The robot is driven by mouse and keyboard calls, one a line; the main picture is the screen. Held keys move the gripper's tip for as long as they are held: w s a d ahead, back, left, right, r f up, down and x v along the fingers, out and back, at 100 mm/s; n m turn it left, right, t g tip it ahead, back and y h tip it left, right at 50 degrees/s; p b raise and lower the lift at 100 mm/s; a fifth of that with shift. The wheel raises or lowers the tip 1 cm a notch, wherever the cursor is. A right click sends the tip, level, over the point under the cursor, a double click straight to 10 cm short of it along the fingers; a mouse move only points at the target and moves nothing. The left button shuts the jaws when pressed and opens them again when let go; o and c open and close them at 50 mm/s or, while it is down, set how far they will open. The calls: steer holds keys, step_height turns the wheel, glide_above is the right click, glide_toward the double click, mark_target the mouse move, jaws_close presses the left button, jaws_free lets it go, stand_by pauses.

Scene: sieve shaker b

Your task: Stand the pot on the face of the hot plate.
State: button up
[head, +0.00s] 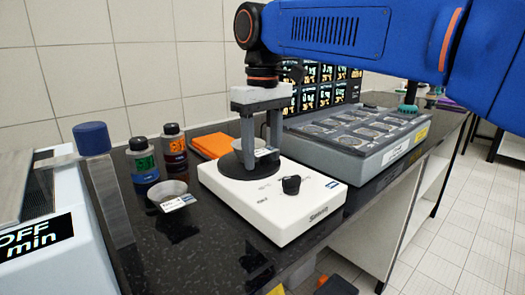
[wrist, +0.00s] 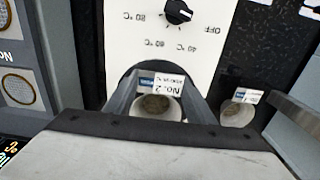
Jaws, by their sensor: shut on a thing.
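The hot plate (head: 297,208) is a white box with a round black face (head: 229,174) and a black knob (head: 291,185). In the wrist view its white top (wrist: 150,42) shows temperature marks. My gripper (head: 260,158) points down over the black face, its fingers closed around a small pot. The pot (wrist: 156,106) carries a white label reading "No. 2" and has grainy contents. In the head view it is mostly hidden by the fingers. It is at or just above the face; I cannot tell whether it touches.
A second labelled pot (head: 168,190) stands on the black counter left of the hot plate. Two bottles (head: 143,162) (head: 174,146) and an orange block (head: 211,146) are behind. A grey multi-well device (head: 370,140) stands to the right. A blue-capped post (head: 105,185) is at left.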

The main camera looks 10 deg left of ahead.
steer(key=shift+f, duration=0.1)
steer(key=o, duration=1)
steer(key=shift+o, duration=0.2)
step_height(320, 180, up, 12)
